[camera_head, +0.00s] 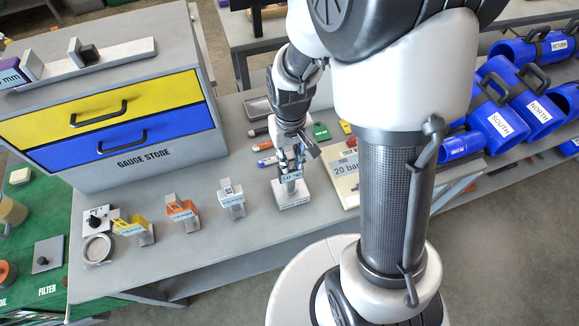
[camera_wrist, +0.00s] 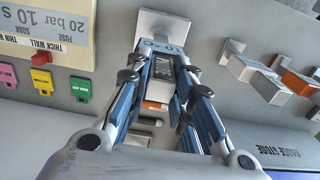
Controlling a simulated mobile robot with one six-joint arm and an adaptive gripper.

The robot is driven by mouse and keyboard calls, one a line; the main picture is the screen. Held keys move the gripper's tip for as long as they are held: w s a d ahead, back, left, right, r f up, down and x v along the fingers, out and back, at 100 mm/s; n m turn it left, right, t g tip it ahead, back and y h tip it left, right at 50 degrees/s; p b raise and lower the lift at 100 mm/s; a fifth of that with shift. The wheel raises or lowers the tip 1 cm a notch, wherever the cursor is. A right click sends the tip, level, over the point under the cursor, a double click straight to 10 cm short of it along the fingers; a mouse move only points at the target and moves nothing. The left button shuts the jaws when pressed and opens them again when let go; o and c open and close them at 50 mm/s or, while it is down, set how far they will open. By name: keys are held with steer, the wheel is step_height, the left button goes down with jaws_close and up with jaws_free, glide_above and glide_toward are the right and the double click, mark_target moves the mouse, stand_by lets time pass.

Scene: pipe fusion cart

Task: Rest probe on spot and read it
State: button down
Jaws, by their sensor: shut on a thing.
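My gripper (camera_head: 290,163) points down over the grey bench and is shut on a small grey probe. The probe (camera_head: 291,178) shows a small label with what looks like a "°C" mark. In the wrist view my gripper (camera_wrist: 162,88) has its blue-grey fingers on both sides of the probe (camera_wrist: 166,68), whose dark display face shows between them; I cannot read a value. A white labelled stand (camera_head: 292,196) is directly under the probe, and its pale base shows in the wrist view (camera_wrist: 160,27). I cannot tell whether the probe touches it. No marked spot can be made out.
White (camera_head: 231,200), orange (camera_head: 181,213) and yellow (camera_head: 132,224) tools stand in a row to the left. The gauge store cabinet (camera_head: 120,125) stands behind them. A "20 bar" board (camera_head: 342,180) lies close right, with coloured tags beside it. Blue pipe pieces (camera_head: 500,122) are far right.

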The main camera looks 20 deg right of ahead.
steer(key=shift+s+f, duration=0.15)
steer(key=c, duration=1.9)
jaws_free()
steer(key=o, duration=0.6)
steer(key=shift+w, duration=0.2)
step_height(320, 180, up, 12)
steer(key=s+r+t+b, duration=0.1)
steer(key=s+b, duration=0.1)
steer(key=s, duration=0.3)
steer(key=s+r+t+b, duration=0.1)
steer(key=s+t+b, duration=0.1)
steer(key=s, duration=0.3)
steer(key=s+r+t+b, duration=0.1)
steer(key=s+b, duration=0.1)
steer(key=s, duration=0.3)
steer(key=shift+r+t, duration=0.2)
steer(key=shift+t, duration=0.1)
